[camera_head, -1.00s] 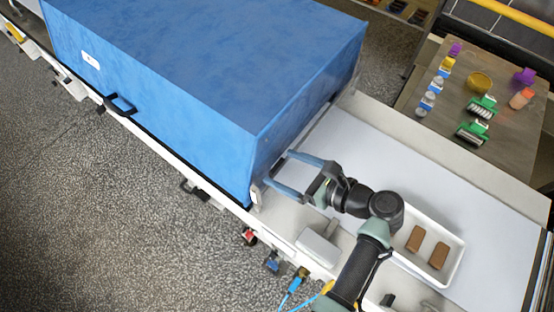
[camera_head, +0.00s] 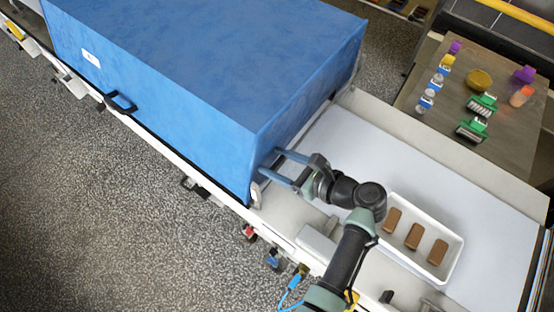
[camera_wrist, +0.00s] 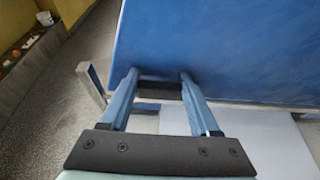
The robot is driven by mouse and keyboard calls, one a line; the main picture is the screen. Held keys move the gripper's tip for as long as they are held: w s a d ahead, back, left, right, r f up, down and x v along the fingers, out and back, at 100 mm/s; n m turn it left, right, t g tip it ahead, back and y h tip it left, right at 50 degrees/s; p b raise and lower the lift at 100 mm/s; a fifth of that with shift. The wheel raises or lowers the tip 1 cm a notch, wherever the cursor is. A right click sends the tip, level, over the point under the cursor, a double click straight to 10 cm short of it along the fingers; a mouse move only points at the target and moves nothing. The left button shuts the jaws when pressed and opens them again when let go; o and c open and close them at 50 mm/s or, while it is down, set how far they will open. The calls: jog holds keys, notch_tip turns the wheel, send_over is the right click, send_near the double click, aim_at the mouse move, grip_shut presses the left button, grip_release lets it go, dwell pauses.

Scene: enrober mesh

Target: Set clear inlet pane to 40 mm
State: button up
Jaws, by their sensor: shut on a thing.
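A large blue hood (camera_head: 200,70) covers the left part of the white machine. My gripper (camera_head: 268,160) is at the hood's near end, its two blue fingers reaching to that end face. In the wrist view the fingers of my gripper (camera_wrist: 158,76) are shut on a short dark bar (camera_wrist: 159,91) in front of the blue wall. I cannot make out the clear pane's outline, its lower edge or a scale. The fingertips are partly lost against the blue.
A white tray (camera_head: 398,258) with brown bars stands on the pale belt (camera_head: 350,135), right of my arm. A side table (camera_head: 440,127) at the upper right holds several small coloured items. A grey post (camera_wrist: 92,84) stands left of the fingers in the wrist view.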

grip_shut()
jog(key=shift+r, duration=0.15)
notch_tip(320, 180, up, 2)
jog(key=p, duration=0.3)
jog(key=shift+r, duration=0.25)
jog(key=shift+w+f, duration=0.1)
jog(key=o, duration=1.3)
grip_release()
jog(key=shift+s+f, duration=0.2)
